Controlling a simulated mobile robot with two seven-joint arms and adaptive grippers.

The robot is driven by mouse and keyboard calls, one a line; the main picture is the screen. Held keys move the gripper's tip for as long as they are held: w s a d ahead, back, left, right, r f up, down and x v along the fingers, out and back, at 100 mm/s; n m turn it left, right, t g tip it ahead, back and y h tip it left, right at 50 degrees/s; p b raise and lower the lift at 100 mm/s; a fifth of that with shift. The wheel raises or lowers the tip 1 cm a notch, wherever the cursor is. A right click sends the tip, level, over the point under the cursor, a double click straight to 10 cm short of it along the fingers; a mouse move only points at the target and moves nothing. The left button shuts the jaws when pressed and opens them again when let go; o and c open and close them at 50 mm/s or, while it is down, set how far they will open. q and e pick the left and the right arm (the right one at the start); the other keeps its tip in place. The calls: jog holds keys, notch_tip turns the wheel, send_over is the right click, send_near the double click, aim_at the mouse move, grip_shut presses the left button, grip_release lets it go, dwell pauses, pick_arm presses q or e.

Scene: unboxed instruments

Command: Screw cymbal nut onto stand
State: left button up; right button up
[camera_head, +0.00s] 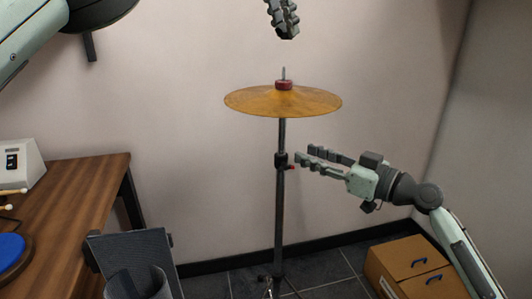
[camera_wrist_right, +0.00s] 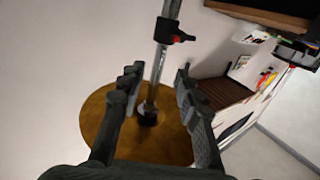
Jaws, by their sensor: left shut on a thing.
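The golden cymbal (camera_head: 250,102) lies level on the black stand (camera_head: 280,220). A red washer-like piece (camera_head: 284,85) sits on its centre, and the thin bare rod tip (camera_head: 284,71) rises above it. My left gripper (camera_head: 287,36) points down above the rod tip, with a clear gap. It is shut on the cymbal nut, which its fingers hide. My right gripper (camera_head: 303,154) is open below the cymbal, its fingertips just right of the pole. The right wrist view shows the pole (camera_wrist_right: 153,85) between the open fingers, apart from them, and the cymbal's underside (camera_wrist_right: 100,120).
A clamp with a red lever (camera_head: 291,166) is on the pole near my right fingertips. A wooden table (camera_head: 90,185) with a blue round pad (camera_head: 10,252) stands at left. Cardboard boxes (camera_head: 405,262) lie on the floor at right. The space around the rod tip is clear.

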aim_at(279, 144)
jog(key=shift+w+a, duration=0.2)
jog(key=shift+a, duration=0.05)
jog(key=x, duration=1.2)
jog(key=shift+d, duration=0.1)
jog(key=shift+c, duration=0.4)
grip_shut()
